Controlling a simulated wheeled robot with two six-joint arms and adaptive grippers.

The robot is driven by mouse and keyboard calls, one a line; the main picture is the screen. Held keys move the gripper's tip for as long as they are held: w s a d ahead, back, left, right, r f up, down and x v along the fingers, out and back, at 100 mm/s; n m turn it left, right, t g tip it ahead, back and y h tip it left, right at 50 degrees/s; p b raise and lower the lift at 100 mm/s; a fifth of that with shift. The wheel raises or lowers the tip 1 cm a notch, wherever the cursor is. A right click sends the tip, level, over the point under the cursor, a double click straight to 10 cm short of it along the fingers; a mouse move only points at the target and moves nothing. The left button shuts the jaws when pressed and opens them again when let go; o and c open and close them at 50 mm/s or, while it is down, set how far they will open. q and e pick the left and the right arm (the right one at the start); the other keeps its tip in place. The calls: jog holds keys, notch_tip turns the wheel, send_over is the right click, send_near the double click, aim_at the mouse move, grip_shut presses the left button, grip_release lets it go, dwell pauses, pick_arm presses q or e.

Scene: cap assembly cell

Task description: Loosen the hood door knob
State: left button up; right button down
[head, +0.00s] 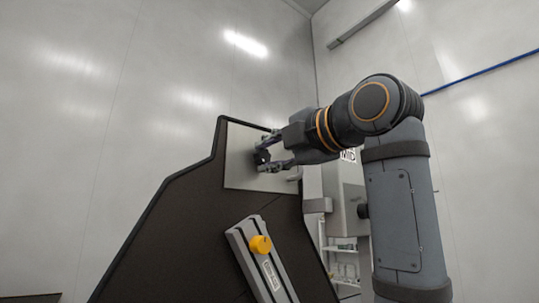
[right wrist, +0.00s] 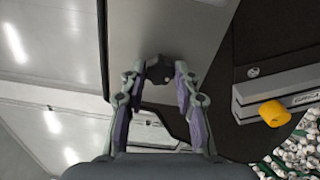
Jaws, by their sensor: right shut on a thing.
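The hood door is a light grey panel (head: 239,168) set in the dark side of the hood; it also fills the top middle of the right wrist view (right wrist: 165,30). A small dark knob (right wrist: 158,72) sits on this panel. My right gripper (head: 266,160) reaches in from the right, and its two fingers are closed around the knob, as the right wrist view (right wrist: 160,80) also shows. The knob is mostly hidden by the fingers in the head view. My left gripper is in neither view.
Below the panel, a grey bar (head: 241,247) with a yellow knob (head: 261,244) is mounted on the dark hood side (head: 180,235). Many small white pieces (right wrist: 290,155) lie at the lower right of the right wrist view. A white shelf unit (head: 342,262) stands behind.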

jog(key=shift+f, duration=0.1)
jog(key=c, duration=1)
grip_release()
jog(key=shift+s+d, duration=0.25)
jog(key=shift+s, duration=0.05)
jog(key=v, duration=1.1)
jog(key=shift+s, duration=0.1)
